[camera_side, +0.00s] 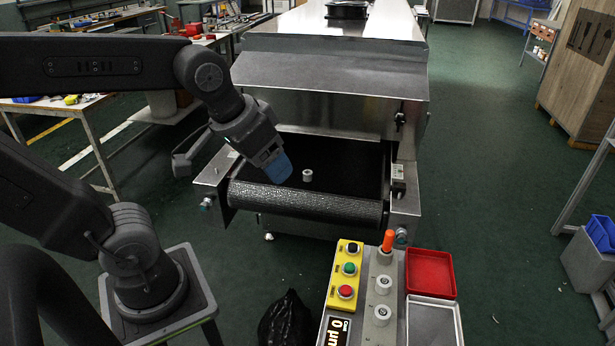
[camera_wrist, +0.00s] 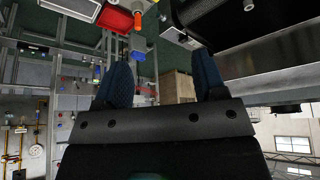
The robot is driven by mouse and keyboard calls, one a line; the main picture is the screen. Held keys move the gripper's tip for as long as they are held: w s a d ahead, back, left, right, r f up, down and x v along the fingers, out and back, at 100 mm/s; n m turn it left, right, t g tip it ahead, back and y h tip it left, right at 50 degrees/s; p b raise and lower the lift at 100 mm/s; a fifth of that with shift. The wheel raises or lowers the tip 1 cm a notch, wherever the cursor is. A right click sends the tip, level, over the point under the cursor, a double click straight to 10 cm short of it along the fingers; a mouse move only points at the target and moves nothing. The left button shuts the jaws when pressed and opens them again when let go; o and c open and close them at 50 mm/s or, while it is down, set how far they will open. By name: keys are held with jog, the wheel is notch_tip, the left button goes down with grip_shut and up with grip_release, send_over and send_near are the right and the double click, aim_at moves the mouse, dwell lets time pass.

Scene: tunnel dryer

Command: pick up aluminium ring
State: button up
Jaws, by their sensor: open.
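A small, light grey aluminium ring (camera_side: 307,175) sits on the black belt (camera_side: 345,165) of the tunnel dryer, near its front roller. A small pale piece at the top edge of the wrist view, on the dark belt, looks like the same ring (camera_wrist: 249,5). My gripper (camera_side: 281,170), with blue fingers, is just left of the ring and above the belt, not touching it as far as I can tell. In the wrist view my gripper (camera_wrist: 163,72) has its two blue fingers wide apart with nothing between them.
The dryer's metal hood (camera_side: 330,75) rises behind the belt. In front right stand a yellow button box (camera_side: 345,275), a grey post block with similar rings (camera_side: 383,284) and an orange peg (camera_side: 388,240), a red tray (camera_side: 430,272) and a grey tray (camera_side: 433,322).

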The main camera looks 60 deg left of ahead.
jog(key=w+a+r+n+g, duration=0.15)
jog(key=w+a+n, duration=0.45)
jog(key=w, duration=0.7)
jog(key=n+g+y, duration=0.1)
jog(key=n+g, duration=0.3)
jog(key=n, duration=0.7)
send_over(308, 171)
jog(key=f, duration=2.8)
jog(key=shift+s+d, duration=0.2)
jog(key=shift+d, duration=0.2)
jog(key=shift+s+a+f, duration=0.1)
jog(key=shift+f, duration=2.85)
jog(key=shift+c, duration=0.3)
jog(key=c, duration=1)
jog(key=shift+o, duration=0.2)
jog(key=shift+r, duration=0.2)
